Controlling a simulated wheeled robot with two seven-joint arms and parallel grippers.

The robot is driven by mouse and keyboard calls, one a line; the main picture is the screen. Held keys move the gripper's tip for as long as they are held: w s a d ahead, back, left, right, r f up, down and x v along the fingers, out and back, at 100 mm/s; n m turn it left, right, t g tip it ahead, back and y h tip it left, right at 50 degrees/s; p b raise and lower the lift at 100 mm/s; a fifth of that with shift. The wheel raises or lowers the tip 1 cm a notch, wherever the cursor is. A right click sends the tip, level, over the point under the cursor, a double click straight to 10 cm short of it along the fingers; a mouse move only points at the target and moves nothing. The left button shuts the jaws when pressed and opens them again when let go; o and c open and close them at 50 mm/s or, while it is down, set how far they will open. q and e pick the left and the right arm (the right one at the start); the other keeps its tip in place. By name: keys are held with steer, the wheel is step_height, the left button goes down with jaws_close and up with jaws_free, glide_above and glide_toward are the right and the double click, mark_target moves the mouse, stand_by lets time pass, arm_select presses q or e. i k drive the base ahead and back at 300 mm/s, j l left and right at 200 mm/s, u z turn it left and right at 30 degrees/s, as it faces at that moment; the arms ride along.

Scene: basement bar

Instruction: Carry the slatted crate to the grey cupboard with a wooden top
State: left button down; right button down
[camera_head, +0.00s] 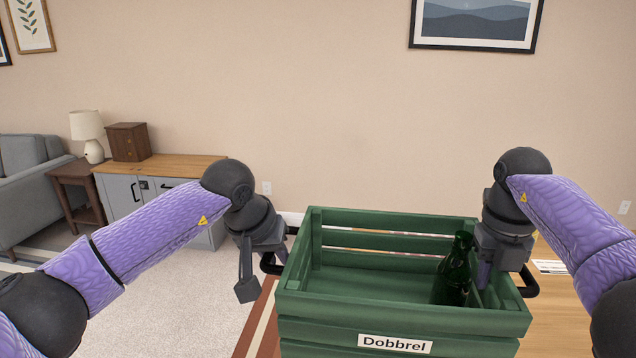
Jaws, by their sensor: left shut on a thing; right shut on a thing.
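The green slatted crate (400,311) is in front of me, with a white "Dobbrel" label on its near side and black handles at its ends. A dark green bottle (455,270) stands inside it at the right. My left gripper (262,272) is shut on the crate's left end, by the handle. My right gripper (505,272) is shut on its right end, with one finger inside the wall. I cannot tell whether the crate is lifted or resting. The grey cupboard with a wooden top (185,163) stands against the wall at the back left, partly hidden by my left arm.
A brown wooden box (128,142) takes up the left end of the cupboard top; the rest looks clear. A side table (74,172) with a lamp (88,132) and a grey sofa (25,175) stand left of it. A wooden surface (560,310) shows right of the crate.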

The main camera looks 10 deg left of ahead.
mark_target(177, 164)
steer(key=i+j, duration=0.15)
steer(key=j, duration=0.2)
steer(key=i+j, duration=0.15)
steer(key=j, duration=0.2)
steer(key=i+j, duration=0.15)
steer(key=j, duration=0.25)
steer(key=i+j, duration=0.15)
steer(key=j, duration=0.2)
steer(key=i+j, duration=0.15)
steer(key=j, duration=0.2)
steer(key=i+j, duration=0.15)
steer(key=j, duration=0.2)
steer(key=i+j, duration=0.15)
steer(key=j, duration=0.2)
steer(key=i+j, duration=0.15)
steer(key=j, duration=0.25)
steer(key=i+j, duration=0.4)
steer(key=j, duration=0.15)
steer(key=i+j, duration=0.35)
steer(key=j, duration=0.25)
steer(key=i+j, duration=0.4)
steer(key=j, duration=0.15)
steer(key=i+j, duration=0.4)
steer(key=j, duration=0.15)
steer(key=i+j, duration=0.4)
steer(key=j, duration=0.15)
steer(key=i+j, duration=1)
steer(key=j, duration=0.2)
